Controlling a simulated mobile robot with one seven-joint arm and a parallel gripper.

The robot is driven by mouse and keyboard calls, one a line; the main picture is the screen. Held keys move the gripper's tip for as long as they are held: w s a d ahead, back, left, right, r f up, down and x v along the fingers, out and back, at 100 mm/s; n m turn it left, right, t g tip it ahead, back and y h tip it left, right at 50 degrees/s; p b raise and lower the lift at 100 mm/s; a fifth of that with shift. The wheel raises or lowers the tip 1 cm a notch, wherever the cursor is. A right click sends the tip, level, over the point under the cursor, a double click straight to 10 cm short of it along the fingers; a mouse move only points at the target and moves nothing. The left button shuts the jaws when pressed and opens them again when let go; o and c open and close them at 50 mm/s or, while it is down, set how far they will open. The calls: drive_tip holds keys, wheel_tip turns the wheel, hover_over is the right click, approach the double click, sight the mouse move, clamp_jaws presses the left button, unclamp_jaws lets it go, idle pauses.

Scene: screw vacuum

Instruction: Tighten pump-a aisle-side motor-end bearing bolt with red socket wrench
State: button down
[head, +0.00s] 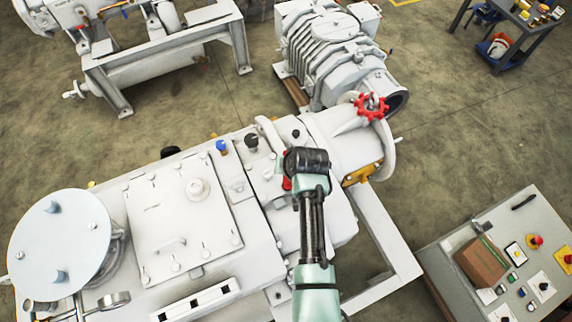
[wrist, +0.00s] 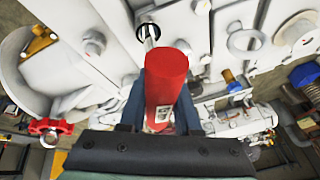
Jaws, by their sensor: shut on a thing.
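The red socket wrench (wrist: 166,80) is in the wrist view, its thick red handle between my gripper's dark blue fingers. My gripper (wrist: 163,100) is shut on it. A thin metal shank beyond the handle reaches to a dark-rimmed round spot (wrist: 148,32) on the white pump casing. I cannot tell whether the wrench tip is seated on a bolt there. In the head view only a sliver of the red wrench (head: 287,184) shows beside my dark wrist, over the white pump (head: 205,250). The bearing bolt itself is hidden or too small to tell.
A red valve handwheel (head: 371,106) stands at the pump's far end, near a ribbed grey blower (head: 330,55). A control console (head: 510,260) with a brown box is at lower right. A tool cart (head: 515,30) stands at upper right. Open floor lies between them.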

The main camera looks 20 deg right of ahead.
idle(0.4)
drive_tip(key=shift+r+p, duration=0.75)
drive_tip(key=shift+p, duration=0.1)
drive_tip(key=shift+w+r+p, duration=0.1)
drive_tip(key=shift+r+p, duration=1.5)
drive_tip(key=shift+r, duration=0.2)
